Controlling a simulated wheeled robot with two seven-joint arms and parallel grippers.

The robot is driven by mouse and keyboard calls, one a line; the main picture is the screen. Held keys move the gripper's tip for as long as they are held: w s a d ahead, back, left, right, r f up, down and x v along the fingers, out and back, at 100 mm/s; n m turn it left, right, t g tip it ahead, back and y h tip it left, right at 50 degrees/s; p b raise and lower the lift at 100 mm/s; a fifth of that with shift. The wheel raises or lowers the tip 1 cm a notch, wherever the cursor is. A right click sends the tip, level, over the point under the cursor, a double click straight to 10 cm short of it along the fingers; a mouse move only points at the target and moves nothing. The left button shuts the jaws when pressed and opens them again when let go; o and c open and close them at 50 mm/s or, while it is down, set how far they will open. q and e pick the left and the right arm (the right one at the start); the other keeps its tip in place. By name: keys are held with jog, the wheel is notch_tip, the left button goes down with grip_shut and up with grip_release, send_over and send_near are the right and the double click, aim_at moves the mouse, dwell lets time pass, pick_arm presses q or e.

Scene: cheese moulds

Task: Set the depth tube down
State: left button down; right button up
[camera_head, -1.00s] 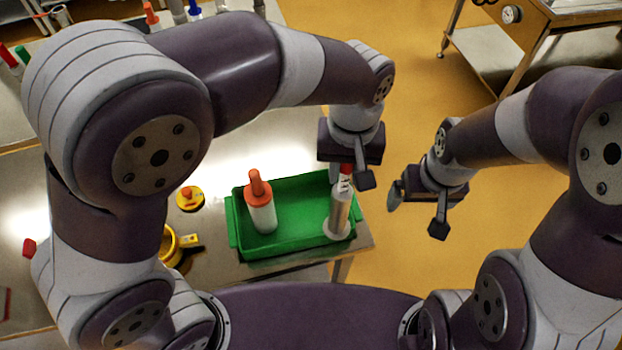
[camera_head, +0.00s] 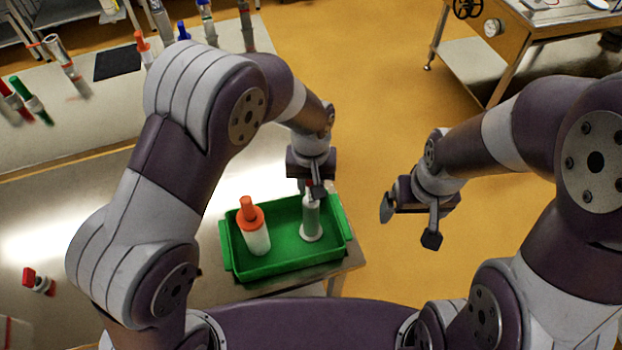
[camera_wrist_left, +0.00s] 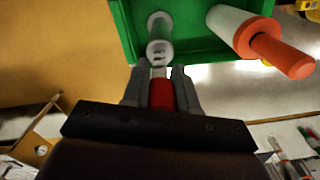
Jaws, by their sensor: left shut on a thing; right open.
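The depth tube, a grey cylinder (camera_head: 311,217) with a pale round flange at its bottom, is upright in the right part of the green tray (camera_head: 285,269). My left gripper (camera_head: 313,190) is above it, shut on its top. In the left wrist view, the tube (camera_wrist_left: 159,42) points away from the left gripper (camera_wrist_left: 158,76), with its red end between the fingers. I cannot tell whether the flange touches the tray floor. My right gripper (camera_head: 410,222) is open and empty, to the right of the tray and apart from it.
A white bottle with an orange top (camera_head: 255,232) stands in the tray's left part. The tray is near the steel table's right edge. A small red-capped item (camera_head: 38,281) lies at the far left. Several coloured-cap tubes and a black mat (camera_head: 118,63) are on the back bench.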

pick_arm(q)
jog(key=shift+a, duration=0.1)
jog(key=shift+f, duration=0.2)
jog(key=c, duration=0.9)
grip_release()
